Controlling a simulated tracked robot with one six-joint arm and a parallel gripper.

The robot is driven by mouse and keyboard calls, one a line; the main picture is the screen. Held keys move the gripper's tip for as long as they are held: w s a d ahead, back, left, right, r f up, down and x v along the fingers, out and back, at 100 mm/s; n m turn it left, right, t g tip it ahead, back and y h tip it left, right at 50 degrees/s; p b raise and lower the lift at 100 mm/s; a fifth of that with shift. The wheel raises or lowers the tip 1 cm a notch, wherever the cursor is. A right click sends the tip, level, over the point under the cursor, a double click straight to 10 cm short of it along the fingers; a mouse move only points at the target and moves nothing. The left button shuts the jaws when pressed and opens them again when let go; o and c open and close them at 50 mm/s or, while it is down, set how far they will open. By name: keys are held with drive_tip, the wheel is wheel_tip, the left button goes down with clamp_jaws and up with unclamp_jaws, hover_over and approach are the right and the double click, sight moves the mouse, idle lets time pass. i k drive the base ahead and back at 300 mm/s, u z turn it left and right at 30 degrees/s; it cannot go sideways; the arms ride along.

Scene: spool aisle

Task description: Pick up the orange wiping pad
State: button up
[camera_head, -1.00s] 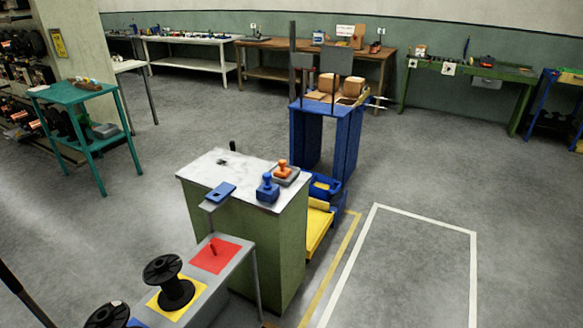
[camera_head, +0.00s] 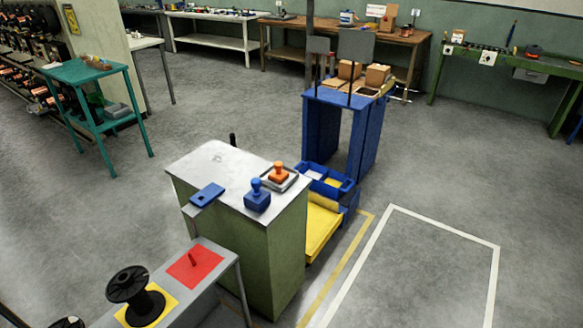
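The orange wiping pad (camera_head: 279,173) has an upright knob handle. It sits in a shallow grey tray (camera_head: 290,184) near the far right corner of the green cabinet's pale top (camera_head: 215,165). A similar blue pad (camera_head: 257,197) with a knob stands just in front of it, to the left. My gripper is not in view, so its state and distance from the pad do not show.
A flat blue piece (camera_head: 207,194) lies at the cabinet's left edge. A grey bench (camera_head: 225,262) with a red square (camera_head: 195,264) and a black spool (camera_head: 135,290) stands in front. Open floor lies right.

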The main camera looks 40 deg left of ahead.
sight(279, 176)
drive_tip(key=i, duration=2.35)
drive_tip(key=u, duration=3)
